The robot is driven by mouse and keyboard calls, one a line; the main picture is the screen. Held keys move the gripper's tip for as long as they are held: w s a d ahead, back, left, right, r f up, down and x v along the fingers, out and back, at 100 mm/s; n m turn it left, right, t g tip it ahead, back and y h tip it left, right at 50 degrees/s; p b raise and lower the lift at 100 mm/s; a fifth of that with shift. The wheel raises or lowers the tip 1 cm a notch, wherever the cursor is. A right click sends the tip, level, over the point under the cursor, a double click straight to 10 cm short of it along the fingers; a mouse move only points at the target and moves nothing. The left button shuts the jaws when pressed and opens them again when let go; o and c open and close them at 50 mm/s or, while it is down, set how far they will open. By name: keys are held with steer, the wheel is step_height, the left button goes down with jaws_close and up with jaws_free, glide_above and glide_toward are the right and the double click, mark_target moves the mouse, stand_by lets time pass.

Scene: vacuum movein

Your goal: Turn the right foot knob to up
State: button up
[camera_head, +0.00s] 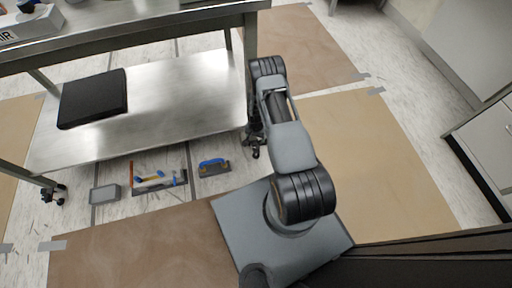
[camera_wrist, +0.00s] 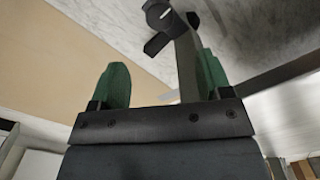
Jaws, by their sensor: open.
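The steel table (camera_head: 165,22) has a lower shelf (camera_head: 180,110) and wheeled feet. Its right foot (camera_head: 254,145) shows as a dark caster beside my arm, partly covered, and its knob cannot be made out there. In the wrist view, a dark knob-like part with lobes and a pale round centre (camera_wrist: 158,14) is at the top, beyond the fingertips. A grey upright bar (camera_wrist: 187,65) stands between my green fingers, closer to the right one. My gripper (camera_wrist: 163,72) is open, with no clear grip on the bar. In the head view my gripper is hidden behind my arm.
A black box (camera_head: 93,98) lies on the lower shelf. On the floor are a grey box (camera_head: 104,194), a tray of tools (camera_head: 158,181) and a blue-handled tool (camera_head: 213,167). The left foot (camera_head: 54,193) is by the tan floor sheet. Cabinets (camera_head: 486,140) stand at right.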

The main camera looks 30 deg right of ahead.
mark_target(256, 147)
step_height(256, 147, down, 11)
steer(key=b, duration=0.4)
steer(key=c, duration=0.9)
